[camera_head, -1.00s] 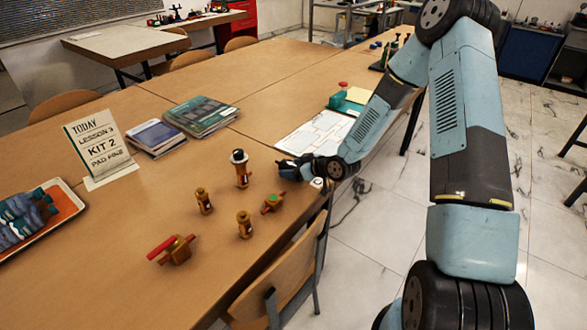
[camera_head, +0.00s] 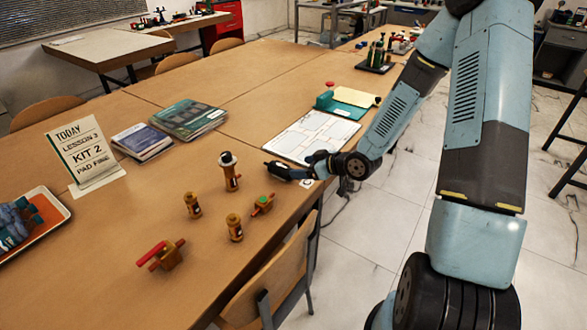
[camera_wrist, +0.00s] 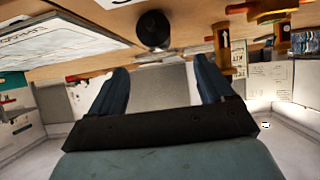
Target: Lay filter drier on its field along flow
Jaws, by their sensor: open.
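A black cylinder (camera_head: 285,172), which I take for the filter drier, lies on the table near its right edge, just left of my gripper. In the wrist view the dark cylinder (camera_wrist: 153,32) shows its round end towards me, beyond the fingertips and apart from them. My gripper (camera_wrist: 160,66) is open, with nothing between its two blue fingers. In the head view my gripper (camera_head: 316,157) is low at the table edge, partly hidden by my wrist. I cannot clearly make out the drier's field or a flow arrow.
A white board (camera_head: 312,135) lies behind. Books (camera_head: 188,118), a lesson sign (camera_head: 82,155) and a tray (camera_head: 62,203) are further left. A chair (camera_head: 270,275) stands in front.

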